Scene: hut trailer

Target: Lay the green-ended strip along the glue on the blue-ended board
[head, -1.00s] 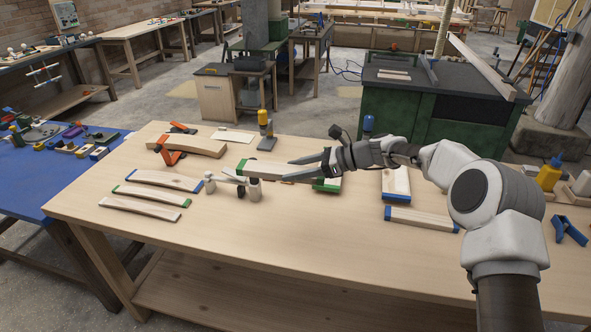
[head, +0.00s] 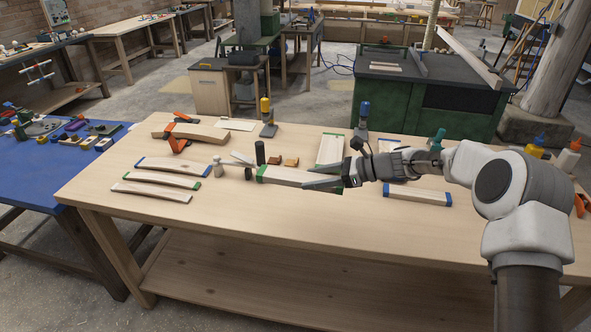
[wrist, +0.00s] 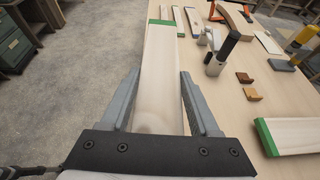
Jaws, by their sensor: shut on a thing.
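My gripper (head: 322,182) is shut on a pale wooden strip (head: 290,176) with a green end (head: 262,172). In the wrist view the strip (wrist: 161,75) runs forward between the jaws, its green end (wrist: 161,22) far from me. It appears held above the table; the height is hard to judge. A blue-ended board (head: 388,146) lies behind my wrist, mostly hidden; I cannot make out glue on it. Another blue-ended piece (head: 417,194) lies nearer, right of my gripper. A wide green-ended board (head: 330,150) lies just behind my gripper.
A toggle clamp with a black handle (head: 260,153) and two small brown blocks (head: 291,162) stand beyond the held strip. Several curved strips (head: 172,165) lie at left. Orange clamps (head: 178,145) and a yellow-topped tool (head: 267,117) are at the back. The front tabletop is clear.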

